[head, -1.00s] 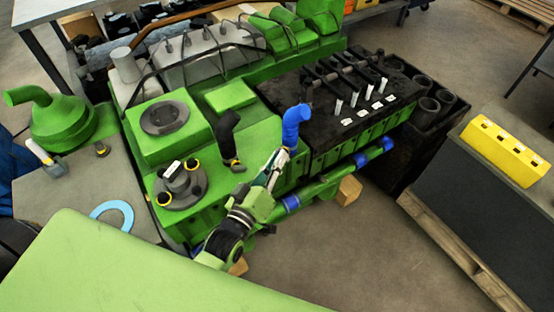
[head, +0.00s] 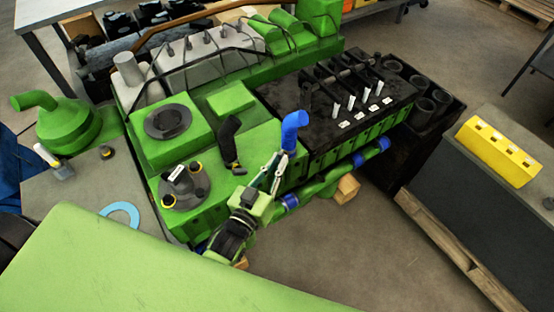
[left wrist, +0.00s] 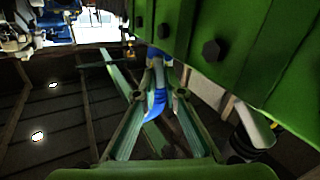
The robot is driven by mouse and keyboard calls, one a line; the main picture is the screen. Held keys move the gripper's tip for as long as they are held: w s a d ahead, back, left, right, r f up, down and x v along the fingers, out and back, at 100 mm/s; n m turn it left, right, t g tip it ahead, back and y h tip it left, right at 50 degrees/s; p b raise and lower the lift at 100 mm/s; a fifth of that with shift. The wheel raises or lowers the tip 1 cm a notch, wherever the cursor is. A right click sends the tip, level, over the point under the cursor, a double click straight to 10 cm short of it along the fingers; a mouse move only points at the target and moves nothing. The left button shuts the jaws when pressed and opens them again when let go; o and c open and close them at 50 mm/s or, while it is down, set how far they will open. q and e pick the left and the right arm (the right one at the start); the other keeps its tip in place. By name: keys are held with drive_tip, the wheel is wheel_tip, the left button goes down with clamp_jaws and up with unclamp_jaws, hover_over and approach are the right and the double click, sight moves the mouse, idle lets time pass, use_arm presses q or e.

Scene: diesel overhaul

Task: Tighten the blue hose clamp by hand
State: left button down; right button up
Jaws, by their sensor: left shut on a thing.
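The blue hose (head: 293,130) is a short bent elbow standing up from the green engine (head: 225,165), beside the black cylinder block. My left gripper (head: 283,155) reaches its lower end from the front, with its fingers around the clamp area. In the left wrist view, the two fingers (left wrist: 160,84) converge on the lower end of the blue hose (left wrist: 157,102). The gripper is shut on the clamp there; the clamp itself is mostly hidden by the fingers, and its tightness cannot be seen. My right gripper is not in view.
A black hose (head: 228,140) stands to the left of the blue one. A green pipe with blue sleeves (head: 290,201) runs along the engine's near side. A yellow block (head: 498,150) lies on the bench at right. The floor at lower right is clear.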

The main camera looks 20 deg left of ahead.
use_arm(q)
drive_tip(key=shift+m, duration=0.8)
drive_tip(key=shift+f+p, duration=0.1)
drive_tip(key=shift+p, duration=0.2)
drive_tip(key=c, duration=2.1)
unclamp_jaws()
drive_tip(key=shift+s, duration=0.1)
drive_tip(key=s+a, duration=0.1)
drive_tip(key=s, duration=1.1)
drive_tip(key=shift+a, duration=0.3)
drive_tip(key=s+f+g, duration=0.3)
drive_tip(key=f, duration=0.8)
drive_tip(key=s+f+g, duration=0.3)
drive_tip(key=s+f, duration=0.1)
drive_tip(key=f, duration=0.6)
drive_tip(key=s+f+g, duration=0.3)
drive_tip(key=f, duration=0.8)
drive_tip(key=s+a+f+g+y, duration=0.1)
drive_tip(key=s+a+f+g, duration=0.1)
drive_tip(key=s+f, duration=0.2)
drive_tip(key=s+a+f+g, duration=0.2)
drive_tip(key=s+f, duration=0.3)
drive_tip(key=s, duration=0.4)
drive_tip(key=s+a+f+m+g+y, duration=0.1)
drive_tip(key=s+a+f+g, duration=0.1)
drive_tip(key=s, duration=0.4)
wheel_tip(320, 180, down, 3)
drive_tip(key=shift+s+a+r+g+y, duration=0.15)
drive_tip(key=shift+s+a+g+y, duration=0.2)
drive_tip(key=shift+g, duration=0.55)
